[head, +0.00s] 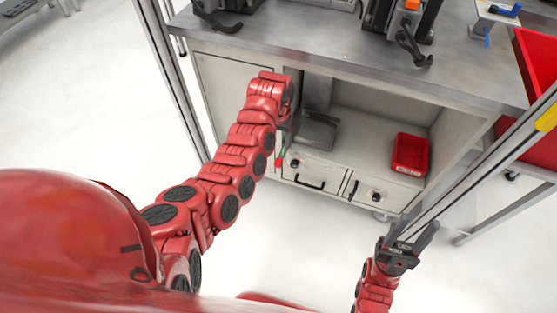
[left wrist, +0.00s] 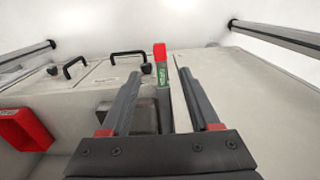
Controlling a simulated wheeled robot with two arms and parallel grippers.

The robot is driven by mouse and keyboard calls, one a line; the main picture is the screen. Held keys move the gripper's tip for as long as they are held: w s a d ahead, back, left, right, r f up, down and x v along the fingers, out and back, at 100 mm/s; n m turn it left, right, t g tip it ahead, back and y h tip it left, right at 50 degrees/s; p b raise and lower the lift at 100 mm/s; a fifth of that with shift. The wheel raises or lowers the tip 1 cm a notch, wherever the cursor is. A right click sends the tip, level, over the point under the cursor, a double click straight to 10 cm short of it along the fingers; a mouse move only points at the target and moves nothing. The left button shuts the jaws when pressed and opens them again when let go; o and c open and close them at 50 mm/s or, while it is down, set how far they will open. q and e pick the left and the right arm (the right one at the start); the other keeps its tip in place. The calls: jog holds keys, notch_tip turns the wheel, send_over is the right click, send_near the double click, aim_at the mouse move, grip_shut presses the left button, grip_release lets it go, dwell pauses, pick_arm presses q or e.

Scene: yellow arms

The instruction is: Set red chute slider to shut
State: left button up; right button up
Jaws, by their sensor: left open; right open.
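A small upright tab with a red top and a green labelled lower part, likely the red chute slider, stands at the cabinet front. In the left wrist view the tab (left wrist: 159,64) appears between the two fingertips of my left gripper (left wrist: 160,76). The fingers are apart, and I cannot tell whether they touch it. In the head view the tab (head: 280,157) shows just below my left gripper (head: 284,136), whose fingers are mostly hidden by the arm. My right gripper (head: 410,243) is open and empty at the lower right, away from the cabinet.
The cabinet has two drawers with black handles, a left drawer (head: 302,169) and a right drawer (head: 362,186). A red bin (head: 410,154) sits on the shelf above them. The metal worktop (head: 330,48) overhangs the open bay. Metal posts flank the cabinet. The floor in front is clear.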

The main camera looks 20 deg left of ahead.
aim_at(278, 162)
pick_arm(q)
notch_tip(278, 162, down, 11)
jog(key=b, duration=0.3)
jog(key=shift+r, duration=0.1)
jog(key=shift+w+f, duration=0.1)
jog(key=shift+f, duration=0.15)
grip_shut()
dwell(1.1)
